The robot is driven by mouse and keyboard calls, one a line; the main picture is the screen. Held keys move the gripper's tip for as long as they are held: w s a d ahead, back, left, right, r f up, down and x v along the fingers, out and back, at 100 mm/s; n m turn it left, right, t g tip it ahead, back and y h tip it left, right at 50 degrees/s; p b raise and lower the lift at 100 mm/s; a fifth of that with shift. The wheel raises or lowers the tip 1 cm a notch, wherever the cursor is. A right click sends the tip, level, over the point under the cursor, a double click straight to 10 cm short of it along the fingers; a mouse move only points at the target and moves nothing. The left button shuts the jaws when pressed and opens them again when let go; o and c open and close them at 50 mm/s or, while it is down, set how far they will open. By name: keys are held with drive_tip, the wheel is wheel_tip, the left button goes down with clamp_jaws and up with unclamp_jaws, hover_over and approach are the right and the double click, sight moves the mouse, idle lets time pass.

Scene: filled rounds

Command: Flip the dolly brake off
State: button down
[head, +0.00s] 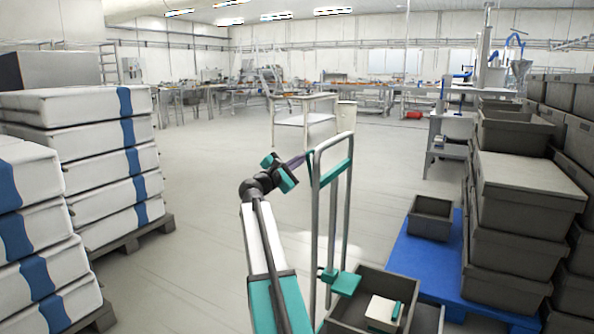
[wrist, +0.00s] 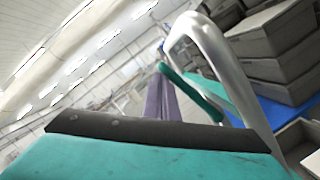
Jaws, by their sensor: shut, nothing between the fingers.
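The dolly's grey metal push handle (head: 317,220) stands upright right of my arm, with a teal crossbar (head: 336,172) between its posts. The handle also fills the right of the wrist view (wrist: 252,85). A dark green bar with a rounded end, apparently the brake lever (wrist: 190,92), slants beside the handle, in front of a lighter teal plate. My gripper (head: 304,157) is shut and empty, its purple fingers beside the handle's left post. In the wrist view its fingertips (wrist: 160,78) are close to the lever's upper end; I cannot tell whether they touch.
A grey crate (head: 343,323) with a white box (head: 383,312) sits low by the handle. A blue pallet (head: 408,258) and stacked grey bins (head: 520,217) stand right. White sacks (head: 105,160) are stacked on pallets at left. The floor beyond is mostly clear up to a white cart (head: 304,121).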

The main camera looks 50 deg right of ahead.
drive_tip(key=shift+s+d+r+m+b, duration=0.1)
drive_tip(key=shift+s+m+b, duration=0.1)
drive_tip(key=shift+s+m, duration=0.2)
drive_tip(key=shift+s+d+r+m+b, duration=0.15)
drive_tip(key=shift+s+m, duration=0.1)
drive_tip(key=shift+m, duration=0.25)
drive_tip(key=shift+s+r, duration=0.1)
drive_tip(key=shift+s, duration=0.45)
drive_tip(key=shift+s+d+r, duration=0.1)
drive_tip(key=shift+s, duration=0.05)
drive_tip(key=shift+b, duration=0.4)
drive_tip(key=w+a+f, duration=0.3)
drive_tip(key=a, duration=0.8)
drive_tip(key=shift+f, duration=0.4)
drive_tip(key=shift+w+d, duration=0.1)
